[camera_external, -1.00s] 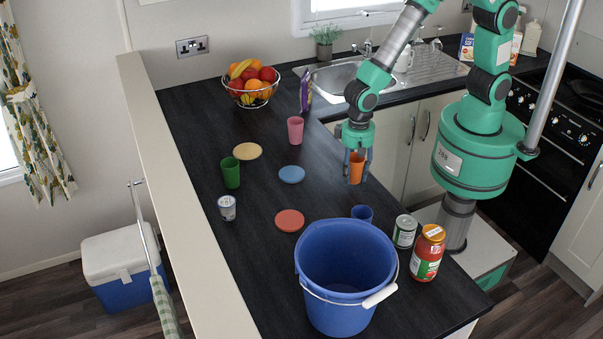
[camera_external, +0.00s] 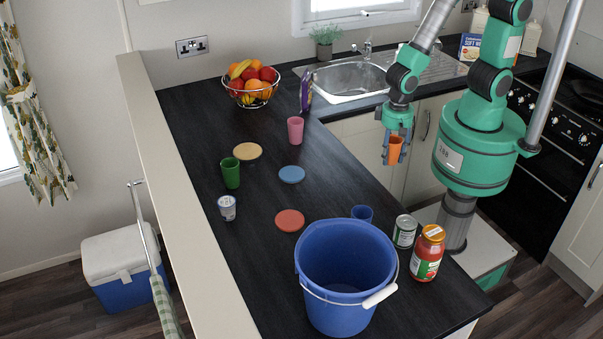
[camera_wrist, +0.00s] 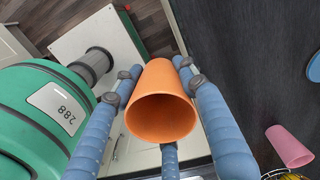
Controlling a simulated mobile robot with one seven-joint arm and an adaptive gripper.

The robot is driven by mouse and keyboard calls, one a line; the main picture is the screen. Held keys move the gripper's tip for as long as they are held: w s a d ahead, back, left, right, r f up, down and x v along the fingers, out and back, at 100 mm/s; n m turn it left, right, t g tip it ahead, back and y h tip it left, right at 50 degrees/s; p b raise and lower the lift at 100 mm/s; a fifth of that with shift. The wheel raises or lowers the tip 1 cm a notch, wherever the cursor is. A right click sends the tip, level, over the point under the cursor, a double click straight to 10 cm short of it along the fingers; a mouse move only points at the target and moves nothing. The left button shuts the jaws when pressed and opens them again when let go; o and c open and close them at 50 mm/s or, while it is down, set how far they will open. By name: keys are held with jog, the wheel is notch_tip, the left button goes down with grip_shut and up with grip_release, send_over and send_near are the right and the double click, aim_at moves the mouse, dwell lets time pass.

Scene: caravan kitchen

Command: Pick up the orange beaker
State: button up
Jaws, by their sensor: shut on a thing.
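The orange beaker (camera_external: 395,150) is held in the air by my gripper (camera_external: 393,152), to the right of the worktop's edge in the external view. It looks roughly upright there. In the wrist view, the orange beaker (camera_wrist: 160,103) sits between the blue-grey fingers of my gripper (camera_wrist: 158,90), which are closed around its sides. Its open mouth faces the camera and looks empty.
The dark worktop (camera_external: 255,200) carries a blue bucket (camera_external: 345,270), a tin (camera_external: 404,231), a red jar (camera_external: 428,253), a blue cup (camera_external: 362,213), a green beaker (camera_external: 230,172) and a pink beaker (camera_external: 295,131). A fruit basket (camera_external: 252,85) stands near the sink (camera_external: 350,78).

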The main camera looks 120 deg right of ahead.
jog(key=shift+s, duration=0.6)
jog(key=shift+r, duration=0.1)
